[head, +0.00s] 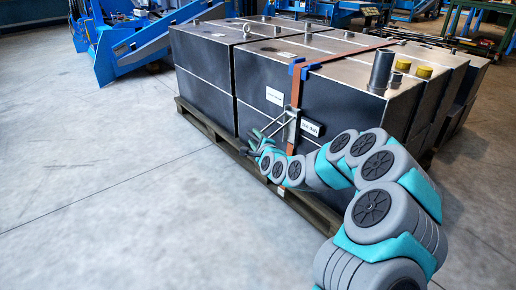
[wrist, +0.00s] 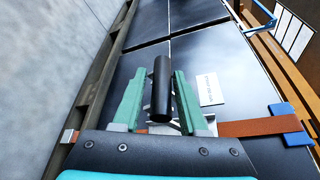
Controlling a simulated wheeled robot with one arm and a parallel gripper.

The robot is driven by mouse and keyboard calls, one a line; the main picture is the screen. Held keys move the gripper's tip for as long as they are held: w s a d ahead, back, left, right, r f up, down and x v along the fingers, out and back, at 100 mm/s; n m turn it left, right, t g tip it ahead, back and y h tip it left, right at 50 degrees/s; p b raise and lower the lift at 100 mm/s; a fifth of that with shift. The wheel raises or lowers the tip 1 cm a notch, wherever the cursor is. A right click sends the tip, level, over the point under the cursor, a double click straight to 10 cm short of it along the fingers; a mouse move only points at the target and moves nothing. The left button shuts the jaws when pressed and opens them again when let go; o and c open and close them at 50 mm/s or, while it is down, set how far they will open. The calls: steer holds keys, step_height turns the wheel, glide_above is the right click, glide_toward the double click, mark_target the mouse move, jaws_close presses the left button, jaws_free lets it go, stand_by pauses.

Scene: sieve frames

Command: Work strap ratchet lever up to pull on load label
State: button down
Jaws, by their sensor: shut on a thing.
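An orange strap (head: 294,95) runs over the top edge of a dark block and down its front face, through a metal ratchet (head: 290,126). My gripper (head: 259,140) is low at the left of the ratchet. In the wrist view my gripper (wrist: 161,80) has its two teal fingers on either side of the black lever handle (wrist: 161,92) and is shut on it. The ratchet body is mostly hidden there. One white label (head: 274,96) is left of the strap and also shows in the wrist view (wrist: 210,89). A second label (head: 312,129) is right of the strap. Their print is too small to read.
Blue corner protectors (head: 299,70) sit under the strap at the block's top edge. The dark blocks stand on a wooden pallet (head: 208,126). Open concrete floor (head: 90,190) lies to the left. Blue machinery (head: 140,45) stands at the back left.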

step_height(320, 180, up, 2)
steer(key=shift+r+m, duration=0.25)
steer(key=shift+m, duration=0.35)
steer(key=shift+r, duration=0.8)
steer(key=shift+d+r, duration=0.1)
steer(key=c, duration=0.7)
jaws_free()
steer(key=shift+d, duration=0.1)
steer(key=shift+s, duration=0.15)
steer(key=v, duration=0.7)
steer(key=shift+s, duration=0.25)
